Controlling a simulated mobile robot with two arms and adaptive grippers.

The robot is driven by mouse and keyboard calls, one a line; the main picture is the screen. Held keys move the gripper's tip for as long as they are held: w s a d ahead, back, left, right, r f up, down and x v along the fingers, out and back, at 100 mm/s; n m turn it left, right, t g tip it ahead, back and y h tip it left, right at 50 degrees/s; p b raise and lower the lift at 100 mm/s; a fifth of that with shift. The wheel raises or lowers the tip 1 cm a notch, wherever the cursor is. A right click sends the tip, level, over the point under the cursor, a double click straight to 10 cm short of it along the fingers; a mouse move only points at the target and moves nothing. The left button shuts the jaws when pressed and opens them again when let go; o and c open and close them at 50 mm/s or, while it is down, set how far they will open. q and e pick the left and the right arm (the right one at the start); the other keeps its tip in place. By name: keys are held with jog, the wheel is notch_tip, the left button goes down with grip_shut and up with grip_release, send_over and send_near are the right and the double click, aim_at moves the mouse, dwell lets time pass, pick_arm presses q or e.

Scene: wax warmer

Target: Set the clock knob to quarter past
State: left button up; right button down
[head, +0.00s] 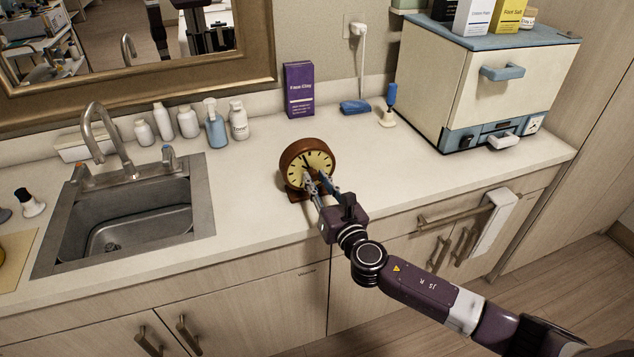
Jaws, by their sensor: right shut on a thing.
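A round wooden clock (297,157) with a cream face and dark marks stands upright on the white counter, right of the sink. My right gripper (318,184) reaches its face from the front right, with its fingertips at the lower middle of the dial. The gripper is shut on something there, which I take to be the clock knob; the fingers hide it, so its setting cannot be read. A dark hand shows on the upper part of the dial. My left gripper is not in view.
A sink with a tall faucet (105,135) lies to the left. Several bottles (188,122) and a purple box (299,90) stand along the wall. A white and blue cabinet (490,85) stands at the right. The counter (400,165) right of the clock is clear.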

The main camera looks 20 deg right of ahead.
jog(key=m+b, duration=0.2)
jog(key=m, duration=0.3)
jog(key=shift+f+b, duration=0.15)
jog(key=shift+b, duration=0.25)
jog(key=m+b, duration=0.2)
jog(key=m, duration=0.3)
jog(key=shift+m, duration=0.4)
jog(key=m+h+b, duration=0.1)
jog(key=m, duration=0.4)
jog(key=shift+m+t, duration=0.3)
jog(key=m, duration=0.5)
jog(key=shift+m, duration=0.4)
jog(key=shift+f, duration=0.1)
jog(key=c, duration=1.7)
grip_release()
jog(key=shift+s, duration=0.1)
jog(key=s, duration=1.2)
jog(key=shift+d+f, duration=0.1)
jog(key=shift+f, duration=0.1)
